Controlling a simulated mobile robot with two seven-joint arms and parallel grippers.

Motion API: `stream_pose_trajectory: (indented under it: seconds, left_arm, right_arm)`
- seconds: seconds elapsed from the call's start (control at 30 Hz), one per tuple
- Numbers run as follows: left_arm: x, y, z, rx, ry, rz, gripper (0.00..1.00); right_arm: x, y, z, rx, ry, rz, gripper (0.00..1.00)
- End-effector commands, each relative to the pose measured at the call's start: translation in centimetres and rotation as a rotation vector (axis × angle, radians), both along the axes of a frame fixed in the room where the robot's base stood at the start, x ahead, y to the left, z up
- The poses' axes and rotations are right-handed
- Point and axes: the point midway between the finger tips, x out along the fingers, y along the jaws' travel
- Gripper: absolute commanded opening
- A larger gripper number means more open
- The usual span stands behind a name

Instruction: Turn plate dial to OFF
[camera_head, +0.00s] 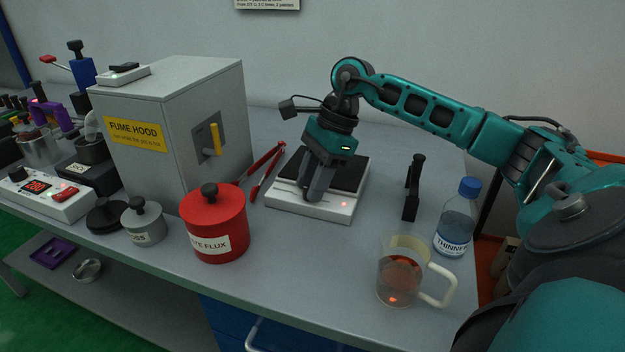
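The hot plate (340,212) is a white unit with a black top, lying on the grey bench near the middle of the view. A small red light glows on its front right part. My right gripper (312,194) points down over the plate's front edge, with its fingertips at the front control strip. The dial is not visible; the fingers cover the area left of the light. I cannot tell whether the fingers are closed around the dial or only near it. My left gripper is not in view.
Red-handled tongs (262,171) lie left of the plate, by the grey fume hood (176,110). A red flux pot (214,228) stands in front. A black upright holder (412,188), thinner bottle (457,222) and glass mug (399,276) stand to the right.

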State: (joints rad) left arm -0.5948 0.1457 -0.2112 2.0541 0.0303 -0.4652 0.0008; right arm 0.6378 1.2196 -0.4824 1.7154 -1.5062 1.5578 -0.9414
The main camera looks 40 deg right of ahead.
Motion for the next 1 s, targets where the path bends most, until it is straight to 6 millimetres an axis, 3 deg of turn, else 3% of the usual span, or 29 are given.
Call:
stream_pose_trajectory:
  seconds: [0.23,0.37,0.8,1.0]
  left_arm:
    - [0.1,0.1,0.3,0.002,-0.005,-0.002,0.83]
    - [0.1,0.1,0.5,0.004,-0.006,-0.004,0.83]
    - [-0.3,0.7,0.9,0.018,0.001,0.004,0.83]
    - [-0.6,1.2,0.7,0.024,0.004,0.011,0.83]
  right_arm:
    - [0.0,-0.1,0.1,-0.001,0.001,-0.001,0.36]
    - [-0.1,-0.5,1.3,0.000,0.000,-0.002,0.36]
    - [-1.1,-3.8,9.8,0.000,-0.003,-0.002,0.36]
    - [-1.4,-4.6,11.7,0.000,0.000,0.000,0.36]
